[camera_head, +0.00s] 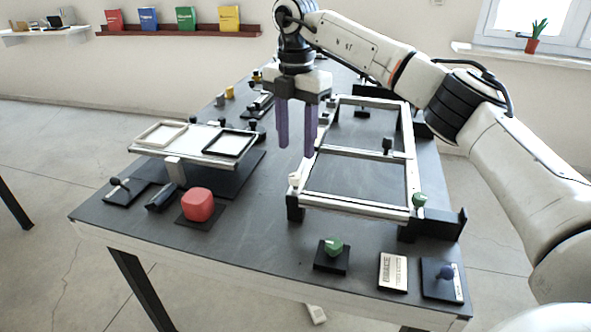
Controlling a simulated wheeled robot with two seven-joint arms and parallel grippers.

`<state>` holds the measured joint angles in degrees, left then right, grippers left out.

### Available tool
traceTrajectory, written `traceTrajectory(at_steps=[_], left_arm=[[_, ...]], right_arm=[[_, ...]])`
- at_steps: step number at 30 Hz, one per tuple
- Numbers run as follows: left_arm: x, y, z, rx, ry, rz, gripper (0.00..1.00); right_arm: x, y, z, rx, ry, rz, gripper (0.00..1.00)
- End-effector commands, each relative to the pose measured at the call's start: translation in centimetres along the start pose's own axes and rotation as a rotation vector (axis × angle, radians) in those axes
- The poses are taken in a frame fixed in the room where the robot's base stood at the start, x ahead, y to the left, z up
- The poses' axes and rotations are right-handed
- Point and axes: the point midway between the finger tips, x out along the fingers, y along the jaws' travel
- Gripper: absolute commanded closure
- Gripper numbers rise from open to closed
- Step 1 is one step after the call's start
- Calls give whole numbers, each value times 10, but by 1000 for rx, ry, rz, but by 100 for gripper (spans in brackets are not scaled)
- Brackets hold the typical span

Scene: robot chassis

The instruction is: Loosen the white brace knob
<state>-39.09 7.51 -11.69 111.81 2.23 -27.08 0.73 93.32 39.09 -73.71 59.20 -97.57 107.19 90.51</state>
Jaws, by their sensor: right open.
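The white brace knob (294,180) sits at the near left corner of the silver frame (350,207), on top of a black post. A green knob (419,200) sits at the frame's near right corner, and a black knob (387,144) stands on its middle bar. My right gripper (297,148) points down above the table, its two purple fingers spread apart with nothing between them. It is above and behind the white knob in the view, not touching it. The left gripper is not in view.
A red block (198,204), a green knob on a black base (333,247), a label plate (393,271) and a blue knob (446,272) line the near table. A raised panel (178,154) stands at left. Bare tabletop (250,200) lies left of the white knob.

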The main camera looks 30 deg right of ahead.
Motion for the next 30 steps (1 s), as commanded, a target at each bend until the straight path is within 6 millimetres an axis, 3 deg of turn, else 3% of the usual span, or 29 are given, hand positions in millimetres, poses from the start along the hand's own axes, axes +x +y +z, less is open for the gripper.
traceTrajectory(at_steps=[6, 12, 24, 30], left_arm=[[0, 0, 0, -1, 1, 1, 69], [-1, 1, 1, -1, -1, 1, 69], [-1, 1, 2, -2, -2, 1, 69], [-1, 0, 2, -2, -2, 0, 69]], right_arm=[[44, -1, -1, -3, 3, -3, 57], [68, 0, -1, -3, 3, 0, 57], [77, 0, -1, -4, 3, 2, 57], [76, 0, -1, -4, 3, 2, 91]])
